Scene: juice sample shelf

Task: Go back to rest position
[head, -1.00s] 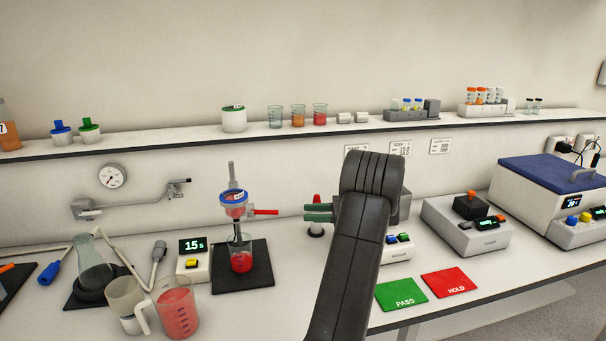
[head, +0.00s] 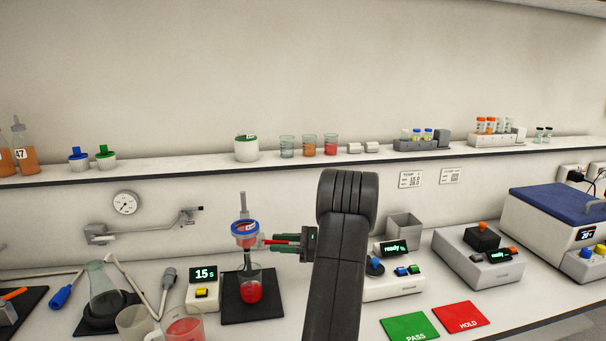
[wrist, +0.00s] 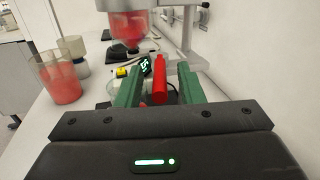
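My gripper (head: 279,241) is open, with its green fingers pointing left at the red handle (head: 267,241) of the filter funnel. In the wrist view, the handle (wrist: 159,82) lies between the two fingers (wrist: 158,86), with a gap on each side. The blue-rimmed funnel (head: 243,236) holds red liquid and is mounted on a stand. Below it, a beaker (head: 250,291) with red liquid stands on a black mat (head: 270,309). My dark arm reaches up in front of the bench and hides part of it.
A timer (head: 201,287) reading 15 s stands left of the mat. A jug of red liquid (head: 184,326) is at the front left. Right of my arm are a device reading ready (head: 395,283), a green PASS card (head: 410,328) and a red HOLD card (head: 461,317). A shelf (head: 200,171) runs behind.

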